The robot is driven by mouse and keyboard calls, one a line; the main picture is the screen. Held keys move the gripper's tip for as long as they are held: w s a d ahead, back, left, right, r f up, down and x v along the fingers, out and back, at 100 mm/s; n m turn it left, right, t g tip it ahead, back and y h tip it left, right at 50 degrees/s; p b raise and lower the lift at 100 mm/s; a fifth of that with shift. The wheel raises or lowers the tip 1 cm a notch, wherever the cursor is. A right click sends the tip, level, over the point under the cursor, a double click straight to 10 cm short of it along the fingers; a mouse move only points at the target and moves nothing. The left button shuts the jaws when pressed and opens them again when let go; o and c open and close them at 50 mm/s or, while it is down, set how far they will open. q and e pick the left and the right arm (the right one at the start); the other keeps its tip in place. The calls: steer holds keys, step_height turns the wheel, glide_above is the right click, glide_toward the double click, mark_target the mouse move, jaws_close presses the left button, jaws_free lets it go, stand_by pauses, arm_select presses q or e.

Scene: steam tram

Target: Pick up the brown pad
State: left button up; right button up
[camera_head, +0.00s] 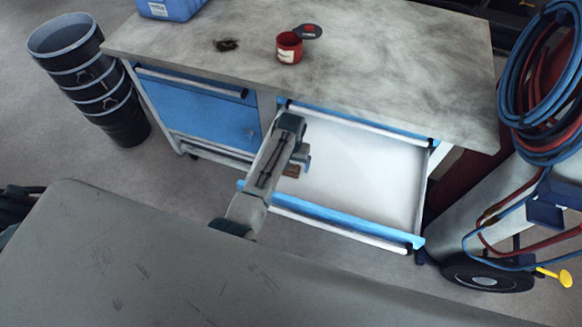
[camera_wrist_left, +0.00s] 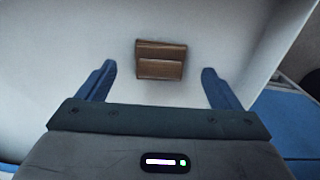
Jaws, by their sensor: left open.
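The brown pad (camera_wrist_left: 160,60) is a small two-part brown block lying on the white floor of the open drawer (camera_head: 365,170). In the left wrist view it sits ahead of and between the two blue fingers of my left gripper (camera_wrist_left: 158,85), with clear space on both sides and no contact seen. In the head view my left arm reaches over the drawer's left part, with the left gripper (camera_head: 298,163) above it. Only a brown edge of the pad (camera_head: 291,171) shows there, beside the gripper. My right gripper is out of view.
The drawer's blue front edge (camera_head: 335,217) and side walls bound the space around the gripper. The grey workbench top (camera_head: 390,60) overhangs the back of the drawer. It carries a red can (camera_head: 289,50) and a dark lump (camera_head: 226,45). A hose cart (camera_head: 500,210) stands at right.

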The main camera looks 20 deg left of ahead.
arm_select(q)
steer(key=shift+f, duration=1.2)
steer(key=c, duration=1.1)
steer(key=shift+o, duration=0.2)
steer(key=shift+r, duration=0.1)
step_height(320, 180, up, 10)
steer(key=shift+f+b, duration=0.1)
steer(key=shift+b, duration=0.6)
